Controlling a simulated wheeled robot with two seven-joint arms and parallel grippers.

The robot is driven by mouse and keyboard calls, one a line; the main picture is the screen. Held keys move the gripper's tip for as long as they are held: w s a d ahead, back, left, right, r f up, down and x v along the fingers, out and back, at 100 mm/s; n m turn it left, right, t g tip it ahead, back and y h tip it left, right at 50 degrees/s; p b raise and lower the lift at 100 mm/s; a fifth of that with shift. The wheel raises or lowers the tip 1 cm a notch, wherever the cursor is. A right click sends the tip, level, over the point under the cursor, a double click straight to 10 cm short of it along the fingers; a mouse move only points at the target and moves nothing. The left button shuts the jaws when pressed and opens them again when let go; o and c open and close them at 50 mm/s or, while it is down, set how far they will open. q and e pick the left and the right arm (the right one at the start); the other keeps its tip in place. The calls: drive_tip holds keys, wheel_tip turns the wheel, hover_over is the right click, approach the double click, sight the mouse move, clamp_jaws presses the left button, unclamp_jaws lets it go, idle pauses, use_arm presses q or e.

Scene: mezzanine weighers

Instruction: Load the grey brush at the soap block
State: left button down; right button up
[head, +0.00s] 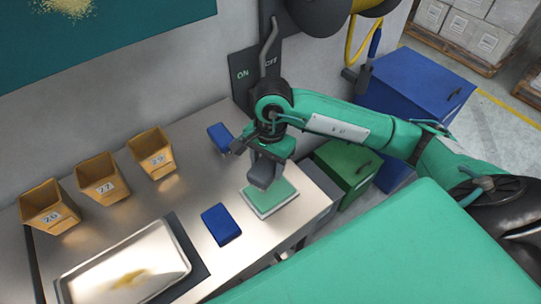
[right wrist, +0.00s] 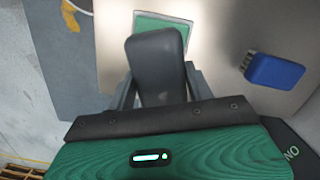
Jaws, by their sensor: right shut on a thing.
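My right gripper (head: 265,152) points down and is shut on the grey brush (head: 262,176). The grey brush also fills the middle of the right wrist view (right wrist: 156,68), between the two fingers. The soap block (head: 272,196) is a flat green slab in a pale tray on the metal bench, and it shows in the right wrist view (right wrist: 165,23) beyond the brush. The brush is over the back left part of the soap block; I cannot tell whether they touch. The bristles are hidden. My left gripper is not in view.
One blue brush (head: 221,224) lies left of the soap block, another blue brush (head: 219,137) behind it. Numbered yellow bins (head: 104,183) stand along the wall. A metal tray (head: 127,268) with yellowish residue sits front left. A green box (head: 346,168) stands off the bench's right end.

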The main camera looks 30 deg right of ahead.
drive_tip(key=m, duration=0.3)
drive_tip(key=shift+s+d+r+m, duration=0.2)
drive_tip(key=shift+r+m, duration=0.2)
drive_tip(key=shift+f+b, duration=0.8)
drive_tip(key=shift+f, duration=2.15)
drive_tip(key=shift+f+b, duration=0.5)
drive_tip(key=shift+b, duration=0.05)
drive_tip(key=shift+f+b, duration=0.1)
drive_tip(key=shift+b, duration=0.35)
idle(0.4)
drive_tip(key=shift+r+p, duration=1.5)
drive_tip(key=shift+r, duration=2.05)
